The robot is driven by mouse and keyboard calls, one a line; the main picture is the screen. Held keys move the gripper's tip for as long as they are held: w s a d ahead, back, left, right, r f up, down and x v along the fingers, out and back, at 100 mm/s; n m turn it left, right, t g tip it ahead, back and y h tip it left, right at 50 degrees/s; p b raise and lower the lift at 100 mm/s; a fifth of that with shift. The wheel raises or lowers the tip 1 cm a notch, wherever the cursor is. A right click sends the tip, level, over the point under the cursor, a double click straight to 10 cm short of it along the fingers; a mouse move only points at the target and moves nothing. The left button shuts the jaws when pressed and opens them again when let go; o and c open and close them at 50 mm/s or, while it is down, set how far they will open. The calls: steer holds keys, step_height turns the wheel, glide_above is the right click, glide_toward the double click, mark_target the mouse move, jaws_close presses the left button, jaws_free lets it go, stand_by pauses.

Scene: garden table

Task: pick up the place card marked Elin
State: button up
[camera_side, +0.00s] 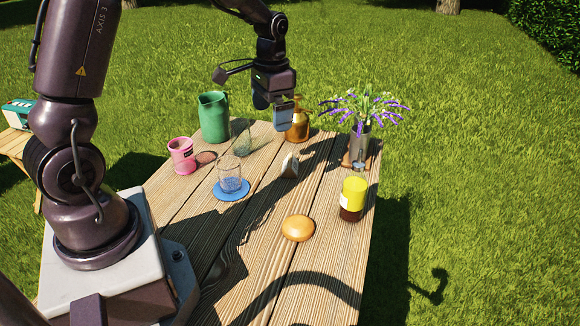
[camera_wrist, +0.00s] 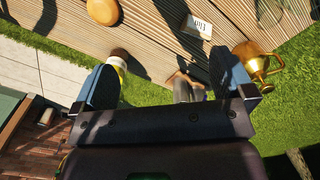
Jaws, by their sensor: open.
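A small white place card (camera_side: 290,165) stands near the middle of the wooden table, with its written face hidden in the side view. In the wrist view the card (camera_wrist: 197,27) shows slanted handwriting that looks like Elin, though it is small and turned. My gripper (camera_side: 272,103) hangs over the far part of the table, above and beyond the card, clear of the tabletop. In the wrist view its two blue fingers (camera_wrist: 163,62) are spread wide with nothing held between them. The card lies beyond the fingertips, nearer the right finger.
A brass pitcher (camera_side: 297,122) stands close to my gripper, and a lavender vase (camera_side: 358,142) stands to the right. A yellow-and-dark jar (camera_side: 353,198) and a round bun-like object (camera_side: 298,228) are nearer. A glass (camera_side: 230,177), pink tin (camera_side: 182,156) and green jug (camera_side: 213,118) are left.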

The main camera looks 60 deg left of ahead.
steer(key=w+a+f+m, duration=0.35)
steer(key=a+f, duration=0.25)
steer(key=f, duration=0.2)
steer(key=m, duration=0.3)
glide_above(288, 160)
step_height(288, 160, down, 7)
steer(key=shift+s+f, duration=0.1)
steer(key=shift+d+f, duration=0.2)
steer(key=shift+f, duration=2.5)
steer(key=shift+c, duration=0.5)
steer(key=c, duration=0.8)
